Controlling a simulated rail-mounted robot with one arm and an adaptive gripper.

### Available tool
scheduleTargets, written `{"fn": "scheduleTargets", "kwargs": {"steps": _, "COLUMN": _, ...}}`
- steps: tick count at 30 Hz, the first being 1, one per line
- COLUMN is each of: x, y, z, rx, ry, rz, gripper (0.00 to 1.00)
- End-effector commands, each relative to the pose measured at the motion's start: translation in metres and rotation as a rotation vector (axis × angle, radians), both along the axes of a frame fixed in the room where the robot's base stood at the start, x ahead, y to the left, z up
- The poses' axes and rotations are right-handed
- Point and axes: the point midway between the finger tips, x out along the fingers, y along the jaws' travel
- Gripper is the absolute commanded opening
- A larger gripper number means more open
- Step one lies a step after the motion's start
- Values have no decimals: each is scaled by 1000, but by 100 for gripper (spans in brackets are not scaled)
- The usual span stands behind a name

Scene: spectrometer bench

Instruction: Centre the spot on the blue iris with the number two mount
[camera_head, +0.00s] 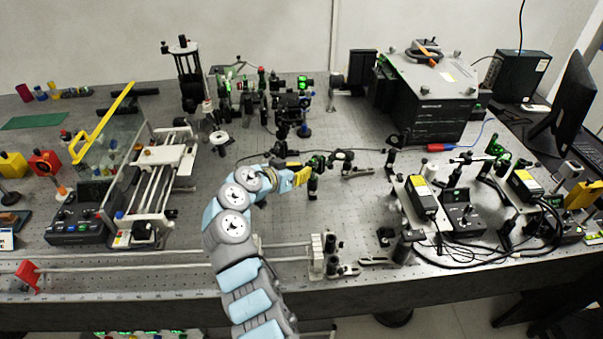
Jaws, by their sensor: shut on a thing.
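My gripper (303,175) reaches in from the front over the middle of the bench, its yellow fingers pointing right. It is shut at a small black post-held mount (314,183). The fingers hide part of this mount, and I cannot tell which part of it they grip. No number can be read on it, so I cannot tell whether it is the number two mount. A small blue-based part (304,131) stands behind it; I cannot tell whether it is the blue iris. No light spot can be made out clearly.
More optics stand just right of the mount (341,158). A rail stage (160,170) is at left, and a large black box (428,100) at back right. Controllers and cables (463,215) crowd the right. A long rail (170,265) lies along the front. Bare bench (215,175) shows left of my gripper.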

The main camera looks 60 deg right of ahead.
Motion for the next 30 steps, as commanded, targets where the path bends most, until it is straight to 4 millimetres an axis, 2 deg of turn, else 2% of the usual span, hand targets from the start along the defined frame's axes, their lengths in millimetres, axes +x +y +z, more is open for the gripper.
{"fn": "scheduleTargets", "kwargs": {"steps": 1, "x": 3, "y": 2, "z": -6, "rx": 18, "ry": 40, "rz": 4, "gripper": 0}}
{"fn": "scheduleTargets", "kwargs": {"steps": 4, "x": 3, "y": 2, "z": -8, "rx": 40, "ry": 124, "rz": 4, "gripper": 0}}
{"fn": "scheduleTargets", "kwargs": {"steps": 30, "x": 2, "y": 0, "z": -10, "rx": 208, "ry": 878, "rz": 7, "gripper": 0}}
